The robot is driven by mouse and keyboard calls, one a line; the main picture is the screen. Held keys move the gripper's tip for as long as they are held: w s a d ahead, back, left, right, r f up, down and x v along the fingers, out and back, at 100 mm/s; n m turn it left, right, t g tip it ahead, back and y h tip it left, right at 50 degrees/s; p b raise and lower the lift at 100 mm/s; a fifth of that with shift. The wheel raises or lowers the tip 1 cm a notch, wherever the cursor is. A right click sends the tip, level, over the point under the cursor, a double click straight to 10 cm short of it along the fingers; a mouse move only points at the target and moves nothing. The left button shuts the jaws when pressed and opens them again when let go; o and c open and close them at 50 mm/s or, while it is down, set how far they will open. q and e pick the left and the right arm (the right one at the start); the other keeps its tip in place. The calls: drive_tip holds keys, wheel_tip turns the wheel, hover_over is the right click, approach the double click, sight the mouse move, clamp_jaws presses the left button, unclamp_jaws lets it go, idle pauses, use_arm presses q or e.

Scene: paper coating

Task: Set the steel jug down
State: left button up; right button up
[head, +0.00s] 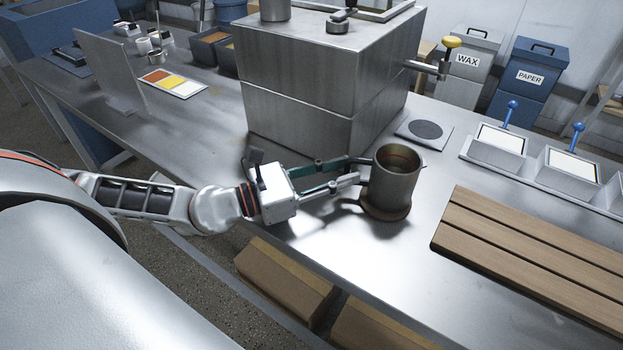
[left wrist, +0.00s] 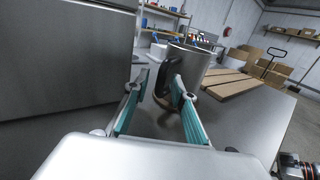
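The steel jug (head: 397,178) stands upright on a round brown base (head: 385,208) on the metal bench, right of the big steel box. Its dark handle (left wrist: 167,73) faces my left gripper in the left wrist view, where the jug's body (left wrist: 192,66) is behind it. My left gripper (head: 354,170) reaches in from the left at the handle's height. Its fingers are spread, with the handle between or just beyond the tips (left wrist: 161,82). A gap shows beside the left finger. My right gripper is not in view.
A large steel box (head: 300,90) stands behind the gripper. A slatted wooden board (head: 530,255) lies to the right. A plate with a dark disc (head: 425,130) lies behind the jug. Cardboard boxes (head: 285,280) sit below the bench's front edge. Bare bench surrounds the jug.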

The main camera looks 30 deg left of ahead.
use_arm(q)
drive_tip(key=v, duration=0.3)
drive_tip(key=b+v, duration=0.1)
drive_tip(key=v, duration=0.1)
drive_tip(key=shift+s+a+f, duration=0.15)
drive_tip(key=shift+s+f, duration=0.05)
drive_tip(key=shift+f, duration=0.1)
drive_tip(key=v, duration=0.4)
drive_tip(key=shift+s+a+r+p, duration=0.2)
drive_tip(key=shift+s+r+p, duration=0.05)
drive_tip(key=shift+r+p, duration=0.05)
drive_tip(key=shift+s+a, duration=0.2)
drive_tip(key=shift+s, duration=0.1)
drive_tip(key=shift+s+a, duration=0.15)
drive_tip(key=shift+s, duration=0.05)
drive_tip(key=shift+f, duration=0.1)
